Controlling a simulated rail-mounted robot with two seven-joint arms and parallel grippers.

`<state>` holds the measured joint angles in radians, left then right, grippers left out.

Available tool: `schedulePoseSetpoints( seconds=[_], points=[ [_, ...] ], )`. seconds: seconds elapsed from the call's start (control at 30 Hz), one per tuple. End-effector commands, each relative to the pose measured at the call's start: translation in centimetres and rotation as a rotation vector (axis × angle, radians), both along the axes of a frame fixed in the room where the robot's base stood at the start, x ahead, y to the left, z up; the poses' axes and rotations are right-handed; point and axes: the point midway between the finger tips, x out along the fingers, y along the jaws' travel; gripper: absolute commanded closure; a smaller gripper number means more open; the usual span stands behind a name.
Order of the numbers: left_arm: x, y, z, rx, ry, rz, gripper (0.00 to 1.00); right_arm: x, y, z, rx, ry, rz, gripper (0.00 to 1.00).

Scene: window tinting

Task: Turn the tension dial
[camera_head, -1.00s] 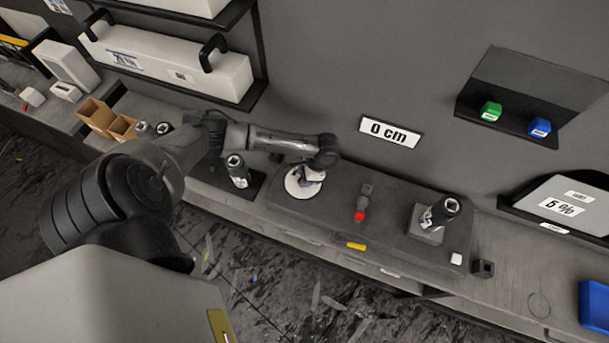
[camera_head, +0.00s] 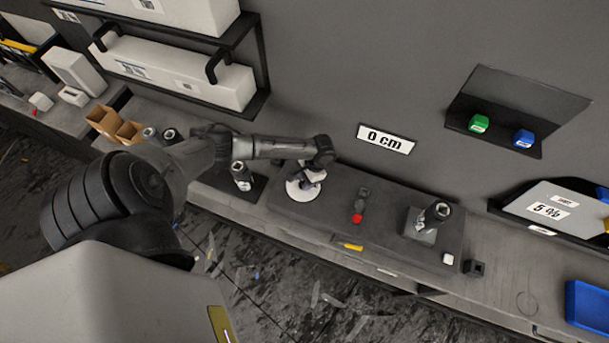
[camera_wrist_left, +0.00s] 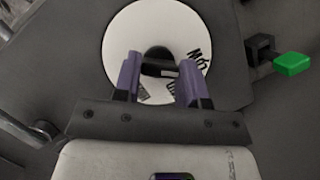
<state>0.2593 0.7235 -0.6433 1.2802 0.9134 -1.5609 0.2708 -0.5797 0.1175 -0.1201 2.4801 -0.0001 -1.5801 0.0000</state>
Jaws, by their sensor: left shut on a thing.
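The tension dial is a white disc with black lettering and a dark central grip. It lies on the dark machine top in the head view (camera_head: 299,192) and fills the upper middle of the left wrist view (camera_wrist_left: 127,35). My left gripper (camera_wrist_left: 160,72) has its two purple fingers shut on the dark central grip, one on each side. In the head view my left gripper (camera_head: 311,177) is above the disc and hides part of it. The dial's lettering is partly covered by the fingers. My right gripper is not in view.
A red-tipped switch (camera_head: 358,217) and a dark cylinder (camera_head: 438,213) stand right of the dial. Another cylinder (camera_head: 241,175) stands left. A "0 cm" sign (camera_head: 386,139) is on the wall behind. A green-tipped lever (camera_wrist_left: 291,64) shows in the wrist view.

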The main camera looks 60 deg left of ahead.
Motion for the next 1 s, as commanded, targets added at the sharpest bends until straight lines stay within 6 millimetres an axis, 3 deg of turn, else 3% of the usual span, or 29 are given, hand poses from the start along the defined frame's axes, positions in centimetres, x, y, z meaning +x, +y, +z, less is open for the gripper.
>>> schedulePoseSetpoints(
  seconds=[0.3,0.9,0.93,1.0],
  points=[
    [0.0,0.0,0.2,-0.001,0.0,0.146,0.85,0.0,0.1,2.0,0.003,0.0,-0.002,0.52],
    [0.0,0.1,0.0,0.0,-0.001,0.187,0.85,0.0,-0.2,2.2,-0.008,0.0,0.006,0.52],
    [0.0,0.1,0.0,0.0,-0.001,0.187,0.6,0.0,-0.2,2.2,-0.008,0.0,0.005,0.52],
    [0.0,0.1,0.0,0.0,-0.001,0.186,0.53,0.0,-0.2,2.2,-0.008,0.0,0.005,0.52]
  ],
)
